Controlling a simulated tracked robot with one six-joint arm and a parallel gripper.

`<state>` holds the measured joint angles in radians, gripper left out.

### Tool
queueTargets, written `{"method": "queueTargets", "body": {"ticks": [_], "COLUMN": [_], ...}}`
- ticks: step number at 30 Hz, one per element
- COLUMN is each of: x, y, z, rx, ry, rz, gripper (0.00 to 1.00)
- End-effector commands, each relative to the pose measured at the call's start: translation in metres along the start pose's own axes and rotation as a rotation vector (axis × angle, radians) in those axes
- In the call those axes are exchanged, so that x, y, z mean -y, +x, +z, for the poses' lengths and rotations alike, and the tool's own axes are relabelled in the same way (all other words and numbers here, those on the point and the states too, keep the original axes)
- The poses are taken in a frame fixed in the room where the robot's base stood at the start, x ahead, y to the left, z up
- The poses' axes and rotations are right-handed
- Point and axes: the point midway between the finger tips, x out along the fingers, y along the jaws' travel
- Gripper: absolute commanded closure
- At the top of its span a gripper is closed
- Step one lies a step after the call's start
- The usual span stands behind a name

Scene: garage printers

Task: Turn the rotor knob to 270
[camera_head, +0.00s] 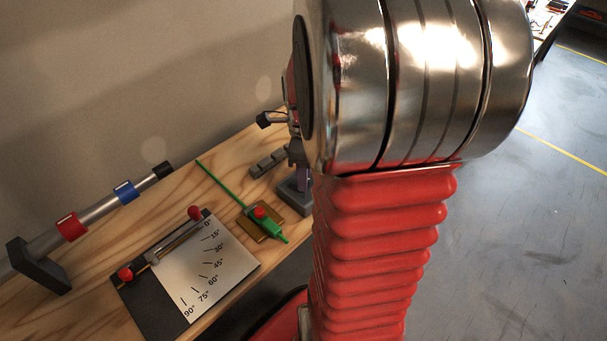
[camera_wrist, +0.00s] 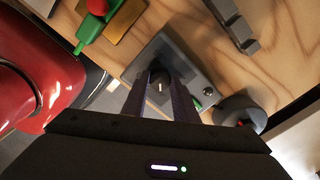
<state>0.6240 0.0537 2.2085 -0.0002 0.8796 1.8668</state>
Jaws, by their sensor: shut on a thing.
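The rotor knob (camera_wrist: 160,87) is a small black round knob with a short white mark, seen in the wrist view on a grey box (camera_wrist: 186,52). My gripper (camera_wrist: 160,80) has its two dark purple fingers shut on the knob, one on each side. The white mark shows between the fingers and runs nearly up and down in the picture. No degree scale for the knob is readable. In the head view the grey box (camera_head: 292,204) stands partly behind my arm, and the knob is hidden there.
Beside the box lies a brown plate (camera_head: 249,218) with a green lever (camera_head: 272,228) and red knob. A board with an angle scale (camera_head: 215,262) lies to its left. A rail with red and blue rings (camera_head: 71,226) stands behind. A dark cylinder (camera_wrist: 240,112) stands near the box.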

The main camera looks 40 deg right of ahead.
Motion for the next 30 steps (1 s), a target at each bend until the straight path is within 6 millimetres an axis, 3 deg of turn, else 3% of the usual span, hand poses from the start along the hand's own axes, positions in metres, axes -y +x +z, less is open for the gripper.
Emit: {"method": "queueTargets", "body": {"ticks": [17,18,25,30], "x": [0.0012,0.0012,0.0006,0.0004], "y": [-0.0012,-0.0012,-0.0006,-0.0003], "z": [0.0008,0.0008,0.0004,0.0002], "rx": [0.002,0.002,0.001,0.001], "ry": [0.05,0.049,0.048,0.048], "rz": [-0.004,-0.004,-0.002,-0.001], "gripper": [0.96,0.73,0.56,0.55]}}
